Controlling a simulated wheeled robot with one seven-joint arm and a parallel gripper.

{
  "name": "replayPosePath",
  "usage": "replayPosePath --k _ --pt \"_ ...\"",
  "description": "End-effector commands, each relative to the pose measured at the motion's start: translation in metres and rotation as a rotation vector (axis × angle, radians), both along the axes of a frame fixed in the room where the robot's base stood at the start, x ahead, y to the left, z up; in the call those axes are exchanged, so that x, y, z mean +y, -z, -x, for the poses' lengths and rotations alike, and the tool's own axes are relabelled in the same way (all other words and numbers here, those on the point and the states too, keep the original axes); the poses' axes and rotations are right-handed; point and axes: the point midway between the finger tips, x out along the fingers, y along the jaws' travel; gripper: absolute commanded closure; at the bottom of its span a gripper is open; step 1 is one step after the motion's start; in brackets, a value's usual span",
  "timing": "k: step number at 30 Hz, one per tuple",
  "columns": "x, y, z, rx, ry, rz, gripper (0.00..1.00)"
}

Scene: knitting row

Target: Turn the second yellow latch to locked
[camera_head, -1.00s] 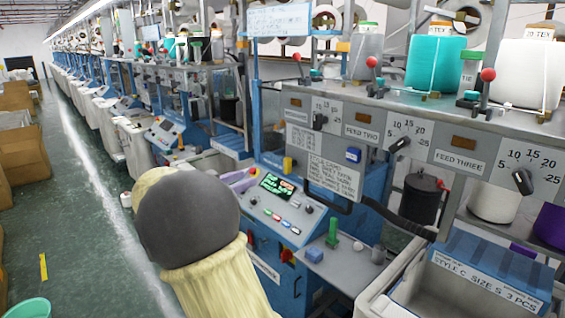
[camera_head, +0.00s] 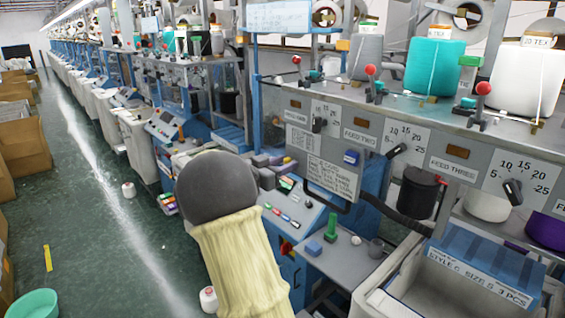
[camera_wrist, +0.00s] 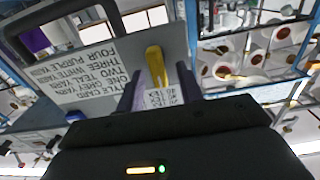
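A yellow latch (camera_wrist: 155,66) stands on the grey panel, slightly tilted in the wrist view. It shows as a small yellow bit in the head view (camera_head: 287,160), left of the style card. My gripper (camera_wrist: 159,92) has its two purple fingers apart, one on each side of the latch in the wrist view. I cannot tell whether they touch it or how far in front of it they are. In the head view my gripper (camera_head: 272,161) is partly hidden by my arm. The latch's locked mark is not readable.
The style card (camera_head: 331,178) is right of the latch, with a black bar handle (camera_head: 322,205) below it. A blue console (camera_head: 285,215) with buttons lies under my gripper. A green post (camera_head: 331,228) and blue block (camera_head: 313,248) stand on a shelf. Open floor (camera_head: 100,220) lies left.

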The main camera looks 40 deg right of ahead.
Motion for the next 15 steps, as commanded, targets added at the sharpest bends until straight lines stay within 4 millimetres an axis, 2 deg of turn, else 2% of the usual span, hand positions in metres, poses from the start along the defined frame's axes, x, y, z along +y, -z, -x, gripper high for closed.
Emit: replayPosePath --k 5,10,11,15 --pt "0.0002 0.0001 -0.0001 0.0 0.0 0.0 0.63" --pt "0.0005 -0.0001 -0.0001 -0.001 0.0 0.001 0.97" --pt "0.0005 -0.0001 -0.0001 -0.001 0.0 0.001 1.0" --pt "0.0007 -0.0001 -0.0001 -0.002 0.0 0.001 1.0"
